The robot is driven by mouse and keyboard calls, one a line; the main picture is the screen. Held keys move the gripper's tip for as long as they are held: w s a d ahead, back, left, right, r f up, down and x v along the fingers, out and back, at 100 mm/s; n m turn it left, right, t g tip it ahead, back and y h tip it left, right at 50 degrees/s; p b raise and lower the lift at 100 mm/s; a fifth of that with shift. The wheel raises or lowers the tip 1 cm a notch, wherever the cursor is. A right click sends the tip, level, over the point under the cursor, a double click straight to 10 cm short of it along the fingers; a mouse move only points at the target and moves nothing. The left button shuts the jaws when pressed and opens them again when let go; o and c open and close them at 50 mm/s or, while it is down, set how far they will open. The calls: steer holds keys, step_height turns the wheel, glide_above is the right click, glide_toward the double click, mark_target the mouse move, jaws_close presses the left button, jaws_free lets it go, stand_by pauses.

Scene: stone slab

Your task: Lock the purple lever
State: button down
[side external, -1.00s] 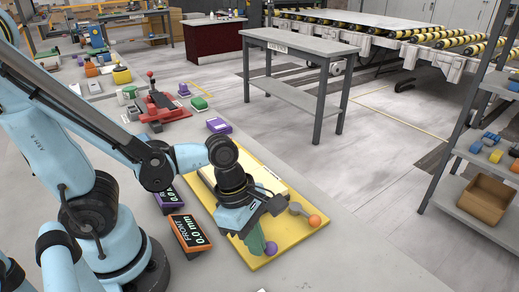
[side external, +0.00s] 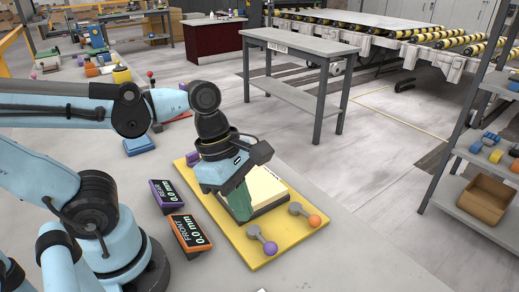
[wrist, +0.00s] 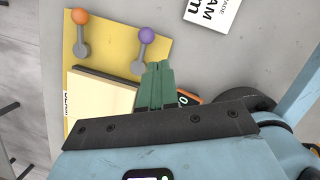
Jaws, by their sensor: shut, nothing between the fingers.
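The purple lever, a grey arm with a purple ball (side external: 270,249), is at the near edge of the yellow board (side external: 282,258); its ball points toward the near right. It also shows in the wrist view (wrist: 147,35), just beyond the fingertips. An orange-ball lever (side external: 314,221) sits to its right on the board and at upper left in the wrist view (wrist: 80,16). My gripper (side external: 241,215) has its green fingers together and empty, above the near-left side of the pale stone slab (side external: 266,188), apart from the purple lever. Its fingertips (wrist: 158,66) also show in the wrist view.
Two readouts, REAR (side external: 167,196) and FRONT (side external: 190,233), stand left of the board, both showing 0.0 mm. Another purple piece (side external: 193,158) is at the board's far-left edge, partly hidden.

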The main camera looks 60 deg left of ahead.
steer(key=shift+v, duration=1.55)
steer(key=w+a+f+m+t+y, duration=0.1)
steer(key=w+a+m+t+y, duration=0.2)
steer(key=m, duration=2)
steer(key=w+a+t, duration=0.2)
steer(key=w+a, duration=0.2)
steer(key=shift+w+f+t, duration=0.2)
steer(key=shift+w+t, duration=0.1)
steer(key=shift+w, duration=0.05)
